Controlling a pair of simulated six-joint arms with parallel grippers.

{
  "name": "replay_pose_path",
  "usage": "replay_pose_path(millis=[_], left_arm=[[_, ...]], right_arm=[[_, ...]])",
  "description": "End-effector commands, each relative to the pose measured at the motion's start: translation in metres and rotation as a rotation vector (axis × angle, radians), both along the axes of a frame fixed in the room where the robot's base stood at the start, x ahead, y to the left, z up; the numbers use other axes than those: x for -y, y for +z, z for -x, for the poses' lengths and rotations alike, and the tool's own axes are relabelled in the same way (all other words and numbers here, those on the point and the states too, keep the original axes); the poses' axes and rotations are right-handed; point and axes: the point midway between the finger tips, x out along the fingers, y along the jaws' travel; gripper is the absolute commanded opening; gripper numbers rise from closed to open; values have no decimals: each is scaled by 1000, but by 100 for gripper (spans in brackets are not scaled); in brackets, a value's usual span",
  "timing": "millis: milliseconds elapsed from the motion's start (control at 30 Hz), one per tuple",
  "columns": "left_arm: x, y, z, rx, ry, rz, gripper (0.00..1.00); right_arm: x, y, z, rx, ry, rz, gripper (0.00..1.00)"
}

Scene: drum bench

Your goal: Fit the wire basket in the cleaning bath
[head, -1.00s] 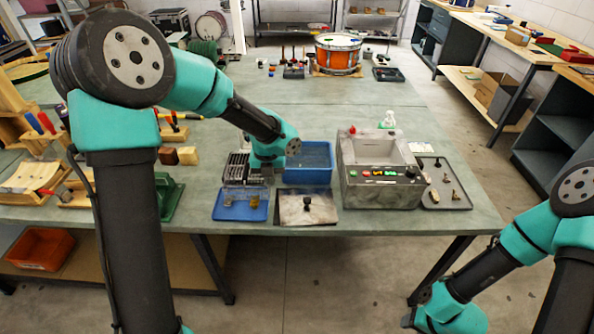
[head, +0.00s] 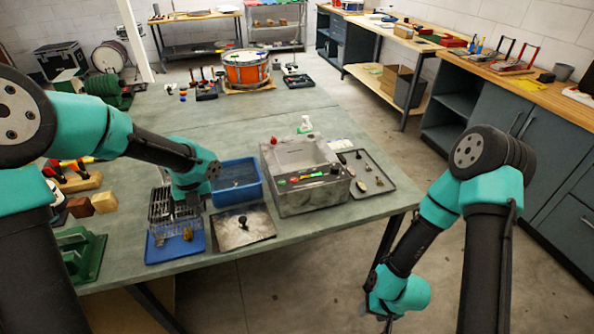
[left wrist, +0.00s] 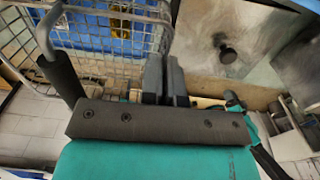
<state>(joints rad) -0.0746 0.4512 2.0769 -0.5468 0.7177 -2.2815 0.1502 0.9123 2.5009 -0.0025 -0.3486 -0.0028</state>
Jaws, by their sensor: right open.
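The wire basket (head: 168,236) stands on a blue mat (head: 160,255) at the left front of the bench, with a small brass-coloured part inside. It fills the upper left of the left wrist view (left wrist: 120,32), with a dark-gripped handle at far left. My left gripper (head: 190,203) is low at the basket's back right; its fingers (left wrist: 166,80) are close together beside the basket's wires. Whether they hold a wire is unclear. The cleaning bath (head: 310,195) is a grey box with front buttons and an open top, right of the basket. My right gripper (head: 388,316) is low, off the bench's front edge, empty.
A metal plate with a black knob (head: 242,229) lies between basket and bath. Behind it is a blue tub (head: 237,184). A grey tray of small parts (head: 367,176) is right of the bath.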

Motion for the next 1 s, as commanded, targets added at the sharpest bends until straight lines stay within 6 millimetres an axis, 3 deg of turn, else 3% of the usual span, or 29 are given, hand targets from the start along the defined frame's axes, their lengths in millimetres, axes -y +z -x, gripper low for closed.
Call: replay_pose_path(millis=[167, 367, 1000], left_arm=[[1, 2, -1, 1, 29, 0, 0], [4, 11, -5, 3, 202, -4, 0], [28, 66, -22, 15, 1221, -9, 0]], right_arm=[[0, 0, 0, 0, 0, 0, 53], [0, 0, 0, 0, 0, 0, 53], [0, 0, 0, 0, 0, 0, 53]])
